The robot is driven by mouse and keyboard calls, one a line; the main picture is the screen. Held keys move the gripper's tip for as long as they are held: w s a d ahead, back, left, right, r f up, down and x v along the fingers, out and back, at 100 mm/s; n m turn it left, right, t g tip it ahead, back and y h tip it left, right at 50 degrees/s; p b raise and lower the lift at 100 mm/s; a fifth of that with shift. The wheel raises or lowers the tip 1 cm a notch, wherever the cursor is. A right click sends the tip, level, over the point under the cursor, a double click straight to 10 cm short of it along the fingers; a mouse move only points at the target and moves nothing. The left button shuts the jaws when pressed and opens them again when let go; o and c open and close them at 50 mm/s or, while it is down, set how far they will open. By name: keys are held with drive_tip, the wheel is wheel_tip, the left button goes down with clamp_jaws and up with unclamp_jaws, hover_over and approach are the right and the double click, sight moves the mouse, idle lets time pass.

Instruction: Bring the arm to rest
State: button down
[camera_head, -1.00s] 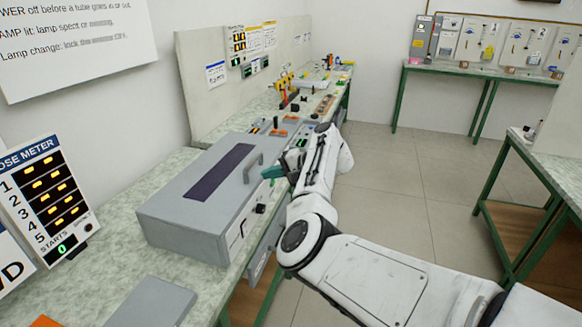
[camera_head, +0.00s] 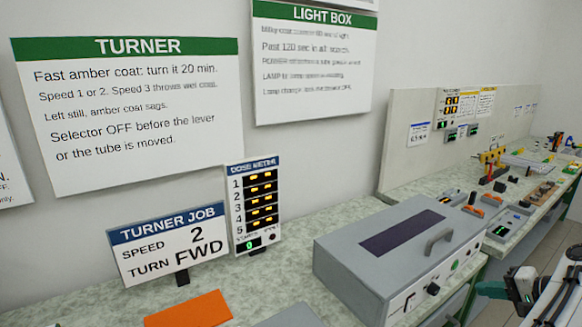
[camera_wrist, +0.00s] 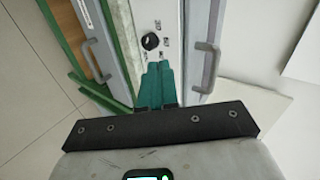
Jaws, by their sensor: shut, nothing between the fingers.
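My gripper (camera_head: 482,290) shows at the lower right edge of the head view, with teal fingers, in front of the right end of a grey box (camera_head: 343,252). Most of my arm is out of that view. In the wrist view my gripper (camera_wrist: 157,82) is shut, its teal fingers together and empty. They point towards a pale front panel (camera_wrist: 168,22) with a black knob (camera_wrist: 151,41). I cannot tell whether they touch it.
Grey handles (camera_wrist: 205,68) flank the panel in the wrist view. The bench (camera_head: 285,262) also holds a TURNER JOB sign (camera_head: 165,240), a dose meter (camera_head: 254,206) and an orange plate (camera_head: 188,310). Small devices (camera_head: 500,228) stand farther right. Floor shows at the wrist view's left.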

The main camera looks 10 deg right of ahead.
drive_tip(key=s+a+f+n+g+h, duration=0.3)
drive_tip(key=s+a+f+n+g, duration=0.3)
drive_tip(key=s+a+f, duration=0.65)
drive_tip(key=s+a+f+n+g, duration=0.1)
drive_tip(key=s+a+f+n, duration=0.1)
drive_tip(key=s+a, duration=0.6)
drive_tip(key=s+a+f+n+g, duration=0.2)
drive_tip(key=s+a+n, duration=0.2)
drive_tip(key=s+a, duration=0.5)
drive_tip(key=s, duration=0.3)
drive_tip(key=shift+f+n+h, duration=0.4)
drive_tip(key=shift+s, duration=0.1)
